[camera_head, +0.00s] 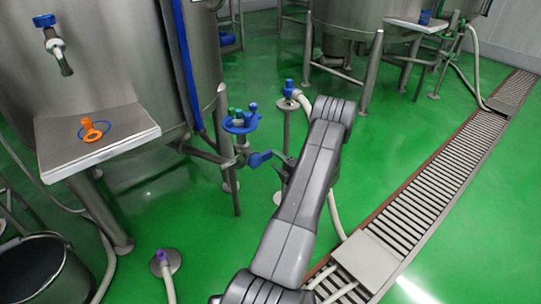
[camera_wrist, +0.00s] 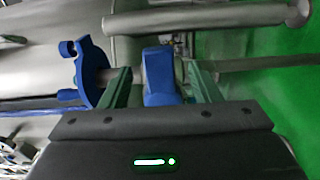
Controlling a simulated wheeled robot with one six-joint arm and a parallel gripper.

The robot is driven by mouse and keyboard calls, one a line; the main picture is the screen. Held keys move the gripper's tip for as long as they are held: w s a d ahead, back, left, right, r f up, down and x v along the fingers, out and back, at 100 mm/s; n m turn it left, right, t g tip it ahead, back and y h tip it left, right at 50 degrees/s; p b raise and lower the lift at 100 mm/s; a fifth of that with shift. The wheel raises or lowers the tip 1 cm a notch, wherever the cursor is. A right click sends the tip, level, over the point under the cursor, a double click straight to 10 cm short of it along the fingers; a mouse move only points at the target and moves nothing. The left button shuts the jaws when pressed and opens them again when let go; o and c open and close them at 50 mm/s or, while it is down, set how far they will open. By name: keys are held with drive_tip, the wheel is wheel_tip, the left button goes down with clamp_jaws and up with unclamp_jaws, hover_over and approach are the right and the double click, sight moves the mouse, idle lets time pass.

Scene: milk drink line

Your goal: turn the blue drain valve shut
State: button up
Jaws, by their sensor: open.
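The blue drain valve (camera_head: 260,158) is on a pipe low by the large steel tank in the head view, left of my arm's end. In the wrist view its blue handle (camera_wrist: 159,78) stands between my two dark green fingers. My gripper (camera_wrist: 160,86) is open, with one finger on each side of the handle and a visible gap at least on the right. Contact on the left side is unclear. In the head view my gripper (camera_head: 280,159) is small and partly hidden by my arm.
A blue holder (camera_head: 240,122) with small fittings stands just above the valve. A blue-topped hose post (camera_head: 288,92) is close behind my arm. A dark bucket (camera_head: 40,270) and floor drain grate (camera_head: 440,165) flank open green floor.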

sight(270, 156)
drive_tip(key=p+v, duration=0.1)
drive_tip(key=v, duration=0.7)
drive_tip(key=shift+s, duration=0.25)
drive_tip(key=shift+w+d, duration=0.1)
drive_tip(key=b+x, duration=0.2)
drive_tip(key=x, duration=1.1)
drive_tip(key=shift+w+r, duration=0.1)
drive_tip(key=shift+w, duration=0.2)
drive_tip(key=shift+s, duration=0.1)
